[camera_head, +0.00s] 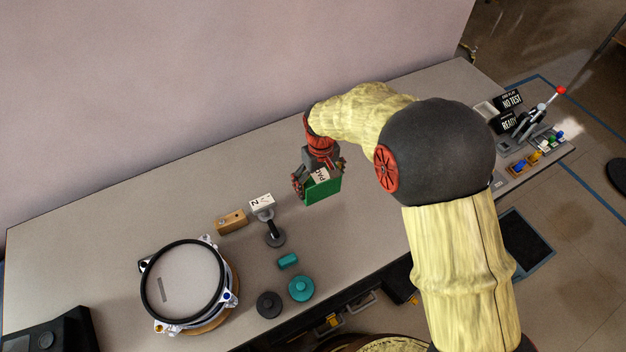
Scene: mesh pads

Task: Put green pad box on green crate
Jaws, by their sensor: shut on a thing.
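My gripper (319,172) is over the middle of the table, at the end of my arm. It is shut on a green pad box (324,190) that bears a white label with dark letters. My gripper partly covers the box's top. I cannot tell whether the box touches the table. I cannot make out a separate green crate; the large arm links hide part of the table to the right.
A round clamped frame (185,284) stands at the table's left front. Near it are a wooden block (231,222), a white-topped stand (263,205), a dark knob (269,304) and a teal knob (301,288). A control panel (528,150) is at the right end. The table's back left is clear.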

